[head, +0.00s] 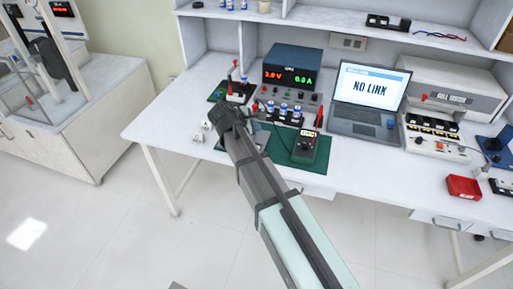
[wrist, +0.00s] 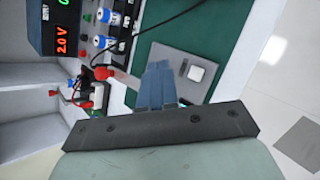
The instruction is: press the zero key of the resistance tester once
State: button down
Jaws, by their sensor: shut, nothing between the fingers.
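My gripper (head: 224,117) reaches over the left part of the bench, above or beside the green mat (head: 325,147). In the wrist view its blue-grey fingers (wrist: 158,84) are together and hold nothing. Beside them in that view lies a flat grey plate with a pale raised square (wrist: 196,73); I cannot tell whether this square is the zero key. A dark green-grey instrument with a small lit display (head: 305,144) stands on the mat, right of the gripper. I cannot tell for certain which device is the resistance tester, and no key label is readable.
A power supply (head: 291,69) reading 2.0 V stands behind a row of blue-and-white cells (head: 283,108). Red and black clips (wrist: 102,73) are close to the fingers. A laptop (head: 368,101) showing NO LINK and a red tray (head: 464,188) are farther right.

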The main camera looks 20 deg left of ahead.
jog(key=shift+f, duration=3.4)
jog(key=shift+f, duration=0.15)
jog(key=shift+f, duration=0.3)
jog(key=shift+f, duration=0.45)
jog(key=shift+r, duration=0.15)
dwell(0.5)
jog(key=shift+r, duration=0.75)
jog(key=shift+r, duration=2.5)
